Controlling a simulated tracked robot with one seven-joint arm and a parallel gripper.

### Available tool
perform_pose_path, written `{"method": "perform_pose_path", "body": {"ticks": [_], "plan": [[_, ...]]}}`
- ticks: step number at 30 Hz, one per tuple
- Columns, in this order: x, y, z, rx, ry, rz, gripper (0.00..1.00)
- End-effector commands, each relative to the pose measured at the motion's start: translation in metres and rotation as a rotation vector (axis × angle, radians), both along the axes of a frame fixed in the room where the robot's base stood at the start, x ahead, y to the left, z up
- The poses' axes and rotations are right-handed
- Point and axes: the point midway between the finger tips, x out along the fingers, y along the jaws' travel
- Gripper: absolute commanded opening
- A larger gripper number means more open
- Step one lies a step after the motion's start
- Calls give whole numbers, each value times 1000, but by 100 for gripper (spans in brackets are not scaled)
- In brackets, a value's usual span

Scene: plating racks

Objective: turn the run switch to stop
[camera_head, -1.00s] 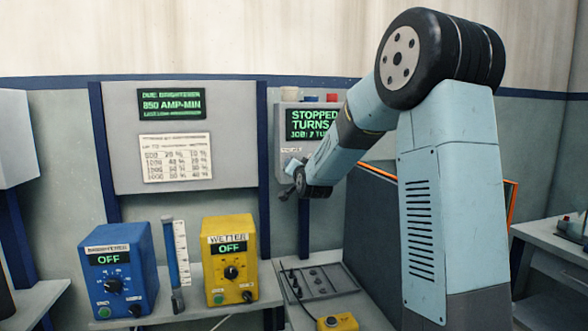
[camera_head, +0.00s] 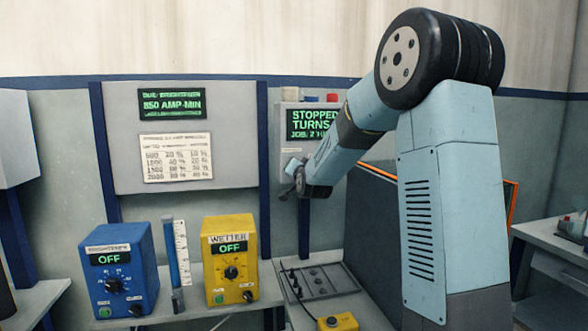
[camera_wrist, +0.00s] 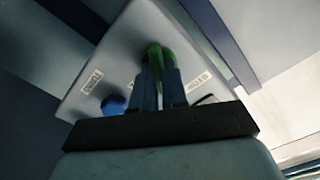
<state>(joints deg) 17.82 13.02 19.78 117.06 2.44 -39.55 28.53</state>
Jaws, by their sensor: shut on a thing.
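The grey control box (camera_head: 289,133) hangs on the wall behind my arm, and its green display (camera_head: 309,124) shows STOPPED above TURNS, partly covered by my arm. My gripper (camera_head: 294,182) is at the lower front of this box. In the wrist view, my gripper (camera_wrist: 160,82) is shut on a green switch handle (camera_wrist: 157,54) that stands out from the box face. The fingers hide part of the handle. A small label to its right is too blurred to read surely.
A blue knob (camera_wrist: 113,104) sits left of my fingers on the same face. A blue brightener unit (camera_head: 122,270) and a yellow wetter unit (camera_head: 229,261), both showing OFF, stand on the bench. A grey tray (camera_head: 321,281) and a yellow button box (camera_head: 338,322) lie nearer my arm.

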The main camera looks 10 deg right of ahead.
Motion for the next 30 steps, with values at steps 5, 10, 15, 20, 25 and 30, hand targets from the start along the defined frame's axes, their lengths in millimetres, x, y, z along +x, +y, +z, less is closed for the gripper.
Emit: {"method": "perform_pose_path", "body": {"ticks": [5,10,15,20,25,30], "plan": [[0,0,-1,-35,3,2,0],[0,1,-1,-123,3,2,0],[0,1,-1,-258,4,2,0],[0,2,-1,-409,4,2,0],[0,2,-1,-571,5,1,0],[0,4,-1,-732,5,2,0]]}}
